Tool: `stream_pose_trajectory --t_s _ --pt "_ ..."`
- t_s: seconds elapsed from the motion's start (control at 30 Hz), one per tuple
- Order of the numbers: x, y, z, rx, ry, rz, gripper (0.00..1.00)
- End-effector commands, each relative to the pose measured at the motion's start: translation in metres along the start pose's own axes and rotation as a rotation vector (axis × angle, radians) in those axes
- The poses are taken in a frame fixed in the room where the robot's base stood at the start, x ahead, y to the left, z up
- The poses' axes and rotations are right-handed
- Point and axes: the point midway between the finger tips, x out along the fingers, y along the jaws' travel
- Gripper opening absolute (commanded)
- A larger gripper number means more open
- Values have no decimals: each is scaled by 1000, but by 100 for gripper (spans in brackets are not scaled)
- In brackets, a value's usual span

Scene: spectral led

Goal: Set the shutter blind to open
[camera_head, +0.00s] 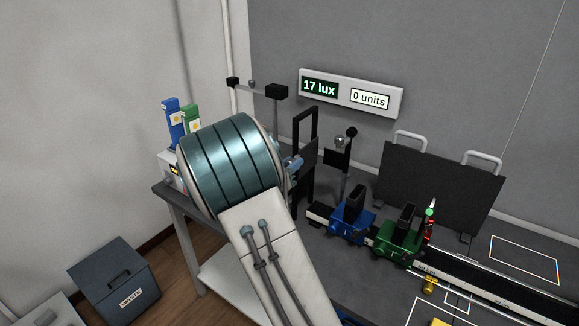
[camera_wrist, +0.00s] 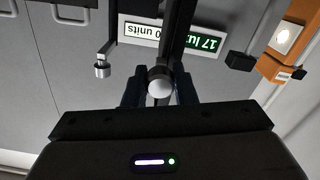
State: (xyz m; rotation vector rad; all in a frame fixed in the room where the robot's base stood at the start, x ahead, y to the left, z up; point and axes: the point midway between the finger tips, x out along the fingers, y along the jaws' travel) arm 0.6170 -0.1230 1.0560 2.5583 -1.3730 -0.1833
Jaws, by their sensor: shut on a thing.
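A tall black frame (camera_head: 314,128), apparently the shutter blind, stands on the bench just beyond my arm. Its upper part is an open window and its lower part looks dark and filled. In the wrist view, which is upside down, a dark upright (camera_wrist: 178,30) ends at a round grey knob (camera_wrist: 160,74). My gripper (camera_wrist: 160,88) is shut on this knob, with one finger on each side. In the head view my arm hides most of the gripper and the knob.
A display (camera_head: 351,93) reads 17 lux and 0 units. A small black holder with a grey ball (camera_head: 340,142) stands right of the frame. Blue (camera_head: 351,222) and green (camera_head: 398,241) carriages sit on the rail. A dark panel (camera_head: 438,188) stands behind them.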

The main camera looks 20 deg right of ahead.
Motion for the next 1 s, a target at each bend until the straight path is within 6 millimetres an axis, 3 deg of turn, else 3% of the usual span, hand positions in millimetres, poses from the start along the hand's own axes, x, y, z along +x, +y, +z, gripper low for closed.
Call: stream_pose_trajectory --t_s 0.03,0.4,0.83,0.87,0.9,0.93,1.0 --pt "0 5 -16 3 0 2 0" --pt "0 20 -74 3 0 2 0" --pt "1 22 -83 5 6 3 0" --pt "1 23 -83 5 6 4 30" --pt "1 23 -83 5 7 4 41" --pt "1 23 -83 5 6 4 46" --pt "0 22 -82 4 5 3 46"
